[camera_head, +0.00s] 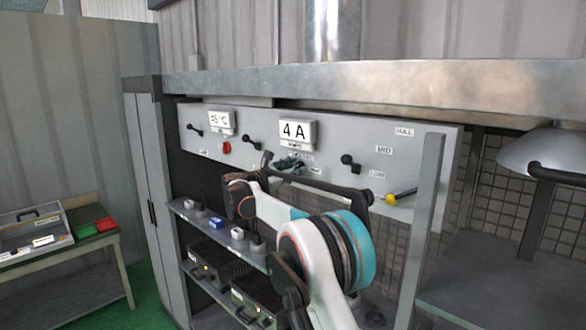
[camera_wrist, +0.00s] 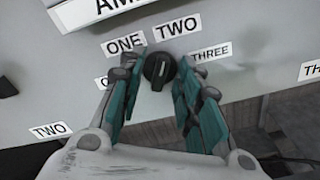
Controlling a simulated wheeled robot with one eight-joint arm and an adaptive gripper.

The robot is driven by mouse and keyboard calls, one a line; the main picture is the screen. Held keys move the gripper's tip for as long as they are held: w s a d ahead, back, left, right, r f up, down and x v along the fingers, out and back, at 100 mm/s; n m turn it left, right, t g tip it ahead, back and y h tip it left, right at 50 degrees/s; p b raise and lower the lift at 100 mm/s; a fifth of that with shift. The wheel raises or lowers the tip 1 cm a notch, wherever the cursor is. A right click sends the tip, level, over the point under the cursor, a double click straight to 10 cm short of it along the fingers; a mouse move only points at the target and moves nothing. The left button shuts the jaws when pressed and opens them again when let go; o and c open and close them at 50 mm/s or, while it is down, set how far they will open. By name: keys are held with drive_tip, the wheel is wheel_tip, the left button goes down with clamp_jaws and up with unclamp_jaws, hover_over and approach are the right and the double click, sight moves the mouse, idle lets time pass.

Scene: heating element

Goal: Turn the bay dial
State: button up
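The bay dial (camera_wrist: 159,68) is a round black knob with a raised grip on the grey panel, in the wrist view. Labels ONE (camera_wrist: 124,43), TWO (camera_wrist: 178,25) and THREE (camera_wrist: 211,54) surround it, with another partly hidden at left. Its grip stands close to upright, roughly between ONE and TWO. My gripper (camera_wrist: 160,65) is open, with a teal-padded finger on either side of the dial; I cannot tell if they touch it. In the head view my gripper (camera_head: 282,164) is at the panel below the 4 A display (camera_head: 296,133) and hides the dial.
The panel (camera_head: 340,130) also carries a 45 °C display (camera_head: 221,122), a red switch (camera_head: 226,147) and black levers, one by the MID label (camera_head: 384,149). A yellow-tipped handle (camera_head: 401,194) is at right. A shelf (camera_head: 185,211) with small blocks runs below. A lamp (camera_head: 545,150) stands far right.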

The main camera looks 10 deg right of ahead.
clamp_jaws()
drive_tip(key=shift+m, duration=0.3)
drive_tip(key=m+b, duration=0.1)
drive_tip(key=m, duration=0.2)
drive_tip(key=m+b, duration=0.2)
drive_tip(key=m, duration=0.2)
drive_tip(key=m+b, duration=0.1)
drive_tip(key=m, duration=0.3)
drive_tip(key=shift+d+f+b, duration=0.1)
drive_tip(key=shift+f+b, duration=0.15)
drive_tip(key=shift+b, duration=0.1)
drive_tip(key=shift+m, duration=0.3)
idle(0.4)
unclamp_jaws()
drive_tip(key=shift+s, duration=0.1)
